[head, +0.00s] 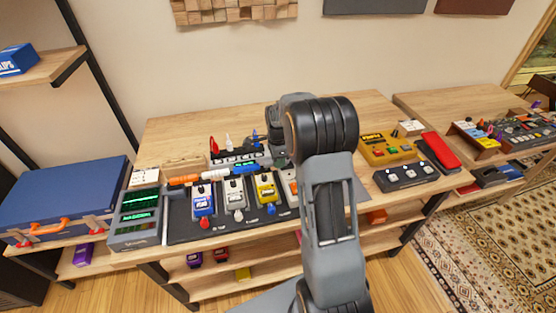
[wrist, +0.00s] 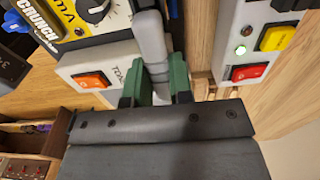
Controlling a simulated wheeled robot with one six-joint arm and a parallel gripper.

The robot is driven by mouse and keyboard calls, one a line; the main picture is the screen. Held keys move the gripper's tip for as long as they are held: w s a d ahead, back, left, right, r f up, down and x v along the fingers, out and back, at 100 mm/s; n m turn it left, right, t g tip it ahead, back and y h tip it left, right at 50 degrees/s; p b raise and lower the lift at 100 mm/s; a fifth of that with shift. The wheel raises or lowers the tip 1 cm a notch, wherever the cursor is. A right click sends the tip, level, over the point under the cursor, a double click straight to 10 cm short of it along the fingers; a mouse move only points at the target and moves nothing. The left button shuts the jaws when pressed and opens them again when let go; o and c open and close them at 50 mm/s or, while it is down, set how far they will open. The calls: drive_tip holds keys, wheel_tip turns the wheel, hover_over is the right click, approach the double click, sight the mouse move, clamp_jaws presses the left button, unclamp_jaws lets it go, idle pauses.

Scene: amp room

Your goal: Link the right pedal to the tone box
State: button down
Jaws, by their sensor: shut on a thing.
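In the wrist view my gripper (wrist: 156,88) has its green fingertips shut on a grey, rod-like plug or link (wrist: 152,42). The grey piece passes close beside a white box (wrist: 72,66) with an orange switch and lettering starting "TO", likely the tone box. A yellow pedal (wrist: 72,22) with a black knob and "CRUNCH" lettering is just above that box. In the head view the yellow pedal (head: 265,188) is right of the white and blue pedals, with the white-and-orange box (head: 291,181) beside it, partly behind my arm. Whether the grey piece touches either is unclear.
A pale unit (wrist: 257,38) with a green light and yellow and red buttons stands right of my fingers. A green-screen unit (head: 138,215) and a blue case (head: 68,197) stand left. A yellow box (head: 386,149) and a black switch pedal (head: 405,176) stand right.

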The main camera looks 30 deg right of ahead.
drive_tip(key=shift+f, duration=0.1)
idle(0.3)
drive_tip(key=c, duration=0.5)
unclamp_jaws()
drive_tip(key=shift+r+p, duration=2.55)
drive_tip(key=shift+r, duration=0.95)
